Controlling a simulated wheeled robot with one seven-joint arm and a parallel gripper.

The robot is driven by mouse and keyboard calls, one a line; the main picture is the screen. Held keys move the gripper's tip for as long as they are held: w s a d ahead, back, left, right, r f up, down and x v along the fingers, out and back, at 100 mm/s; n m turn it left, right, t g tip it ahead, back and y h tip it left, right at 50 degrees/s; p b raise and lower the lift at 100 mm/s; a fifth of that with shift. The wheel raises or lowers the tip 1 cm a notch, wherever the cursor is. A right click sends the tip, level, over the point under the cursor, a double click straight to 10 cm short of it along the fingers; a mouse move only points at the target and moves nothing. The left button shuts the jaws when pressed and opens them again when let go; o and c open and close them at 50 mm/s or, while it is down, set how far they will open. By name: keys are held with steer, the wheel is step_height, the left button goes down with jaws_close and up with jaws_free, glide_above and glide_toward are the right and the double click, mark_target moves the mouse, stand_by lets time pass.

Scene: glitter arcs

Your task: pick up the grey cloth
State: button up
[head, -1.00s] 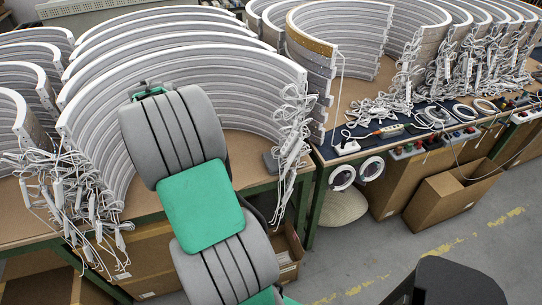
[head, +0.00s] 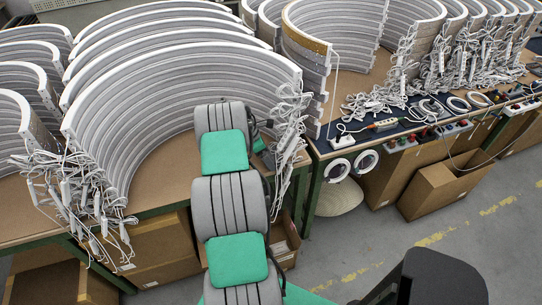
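A small dark grey patch (head: 268,160), which may be the grey cloth, shows on the brown table top (head: 160,175) just right of my arm, near the table's right end. Most of it is hidden by my arm and by hanging white cables, so I cannot tell its shape. My grey and green arm reaches up over the table's front edge toward this spot. My gripper is hidden behind the arm links, so its fingers and anything in them do not show.
Tall curved white strips (head: 190,75) stand in rows behind and left of my arm. Loose white cables (head: 290,125) hang close on its right. A second table with more arcs and a power strip (head: 385,125) stands right. Cardboard boxes (head: 445,185) sit below; floor is clear front right.

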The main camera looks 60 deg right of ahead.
mark_target(270, 154)
steer(key=c, duration=1.1)
steer(key=shift+w+r+b, duration=0.1)
steer(key=shift+r+b, duration=0.2)
steer(key=shift+r, duration=0.3)
step_height(270, 154, up, 2)
steer(key=shift+r+b, duration=0.2)
steer(key=shift+b, duration=0.3)
steer(key=w+a+b, duration=0.3)
steer(key=w+a, duration=0.9)
steer(key=a, duration=0.1)
steer(key=shift+w, duration=0.35)
steer(key=shift+d, duration=0.1)
